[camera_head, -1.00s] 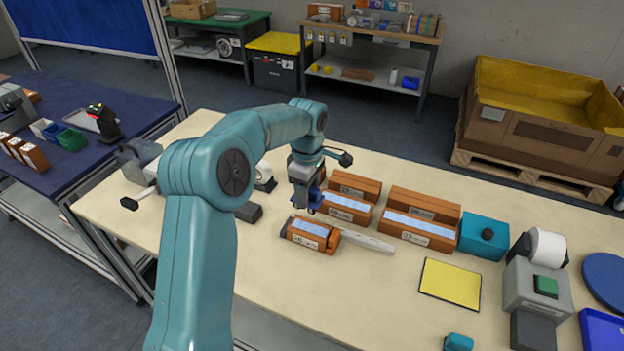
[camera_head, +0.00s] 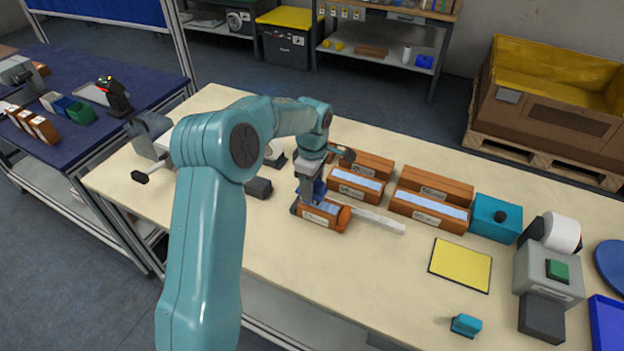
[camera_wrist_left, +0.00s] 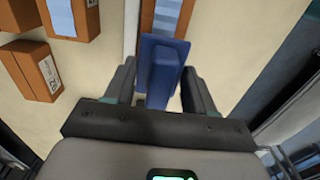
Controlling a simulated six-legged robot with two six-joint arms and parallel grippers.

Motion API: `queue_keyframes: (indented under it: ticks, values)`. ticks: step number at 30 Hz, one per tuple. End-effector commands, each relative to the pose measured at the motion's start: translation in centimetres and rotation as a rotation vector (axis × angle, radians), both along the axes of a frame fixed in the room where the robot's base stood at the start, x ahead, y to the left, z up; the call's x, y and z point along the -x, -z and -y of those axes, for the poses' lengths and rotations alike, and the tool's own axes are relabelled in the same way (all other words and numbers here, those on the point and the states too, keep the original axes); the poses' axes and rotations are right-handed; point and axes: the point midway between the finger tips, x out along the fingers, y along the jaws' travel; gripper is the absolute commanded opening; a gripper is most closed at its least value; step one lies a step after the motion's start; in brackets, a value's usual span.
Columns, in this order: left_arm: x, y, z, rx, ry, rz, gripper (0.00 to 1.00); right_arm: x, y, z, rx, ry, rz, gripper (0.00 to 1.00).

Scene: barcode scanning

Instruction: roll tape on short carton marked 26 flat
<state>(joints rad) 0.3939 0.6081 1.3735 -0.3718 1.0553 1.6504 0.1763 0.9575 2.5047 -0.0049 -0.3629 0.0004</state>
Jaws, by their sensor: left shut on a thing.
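A short orange-brown carton (camera_head: 322,218) lies flat on the cream table, with a white label on its front side. The number on that label is too small to read. My left gripper (camera_head: 311,186) is over the carton, shut on a blue tool (camera_head: 318,189) that hides part of its top. In the left wrist view the blue tool (camera_wrist_left: 160,72) stands between the two dark fingers, and a carton top with a pale blue strip (camera_wrist_left: 166,17) shows beyond it. I cannot tell whether the tool touches the carton. My right gripper is not in view.
A pale bar (camera_head: 376,219) lies right of the short carton. Longer cartons (camera_head: 428,213) stand behind it, with a teal box (camera_head: 495,218) to their right. A yellow mat (camera_head: 461,265), a grey label printer (camera_head: 547,272) and a small teal block (camera_head: 466,325) are at right. The front middle is clear.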

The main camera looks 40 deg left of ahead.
Motion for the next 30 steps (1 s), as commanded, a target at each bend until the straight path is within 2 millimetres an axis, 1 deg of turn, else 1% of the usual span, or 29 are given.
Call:
queue_keyframes:
  ticks: [2,10,12,14,17,20,21,22,24,26,27,30]
  values:
    - [0.0,0.4,-0.1,0.000,0.000,0.001,0.21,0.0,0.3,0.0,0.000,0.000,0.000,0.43]
    - [0.0,0.3,-0.1,-0.001,0.001,0.002,0.21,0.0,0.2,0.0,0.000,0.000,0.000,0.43]
    - [-0.3,0.2,0.3,-0.001,0.009,0.002,0.21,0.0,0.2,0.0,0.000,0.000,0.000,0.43]
    - [-0.7,-0.1,1.1,0.000,0.028,0.004,0.21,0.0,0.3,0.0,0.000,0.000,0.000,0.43]
    - [-1.6,-0.9,3.9,0.001,0.097,0.004,0.21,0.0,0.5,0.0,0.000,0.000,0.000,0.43]
    - [-2.3,-1.8,8.0,0.003,0.229,0.004,0.21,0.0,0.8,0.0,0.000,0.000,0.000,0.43]
    - [-2.3,-2.1,9.8,0.003,0.300,0.003,0.21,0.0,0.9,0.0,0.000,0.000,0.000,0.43]
    - [-2.3,-2.3,11.1,0.003,0.359,0.003,0.21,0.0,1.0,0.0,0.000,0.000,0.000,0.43]
    - [-1.8,-2.5,14.0,0.002,0.511,0.002,0.21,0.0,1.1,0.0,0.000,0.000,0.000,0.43]
    - [-1.2,-2.6,16.3,0.002,0.672,0.001,0.21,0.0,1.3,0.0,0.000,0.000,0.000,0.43]
    - [-0.6,-2.5,17.8,0.000,0.791,0.000,0.21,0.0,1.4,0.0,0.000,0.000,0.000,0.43]
    - [0.8,-2.2,20.3,-0.001,1.066,-0.001,0.21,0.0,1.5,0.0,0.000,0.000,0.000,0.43]
